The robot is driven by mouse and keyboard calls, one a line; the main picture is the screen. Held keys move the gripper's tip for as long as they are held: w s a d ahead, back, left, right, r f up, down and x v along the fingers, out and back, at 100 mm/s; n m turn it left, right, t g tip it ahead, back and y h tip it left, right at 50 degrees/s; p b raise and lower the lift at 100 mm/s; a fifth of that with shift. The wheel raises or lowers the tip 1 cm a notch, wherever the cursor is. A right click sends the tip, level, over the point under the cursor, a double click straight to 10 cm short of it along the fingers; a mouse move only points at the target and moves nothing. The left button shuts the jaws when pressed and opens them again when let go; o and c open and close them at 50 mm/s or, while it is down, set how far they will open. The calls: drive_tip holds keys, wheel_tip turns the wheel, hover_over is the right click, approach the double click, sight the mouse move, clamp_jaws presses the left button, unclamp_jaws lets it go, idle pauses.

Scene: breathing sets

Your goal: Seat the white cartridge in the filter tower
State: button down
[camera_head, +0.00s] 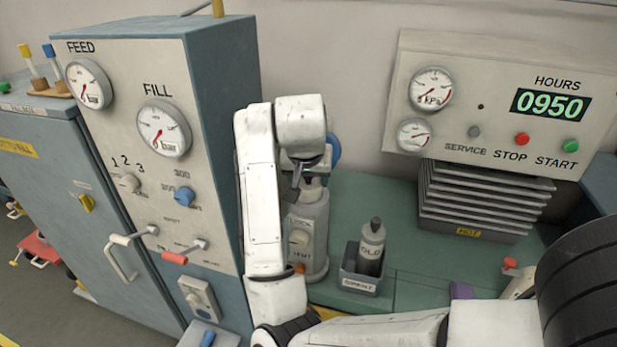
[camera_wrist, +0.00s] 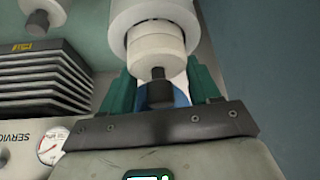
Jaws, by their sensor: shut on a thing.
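A blue round part (camera_head: 333,150) is behind the tower's top. A black finned block (camera_head: 480,205) and a gauge panel (camera_head: 500,105) are at the right.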

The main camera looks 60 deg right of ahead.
drive_tip(key=shift+f, duration=0.6)
drive_tip(key=shift+c, duration=1.2)
unclamp_jaws()
drive_tip(key=shift+f, duration=0.15)
drive_tip(key=shift+r, duration=0.5)
drive_tip(key=p+v, duration=0.2)
drive_tip(key=v, duration=1)
drive_tip(key=shift+r, duration=0.25)
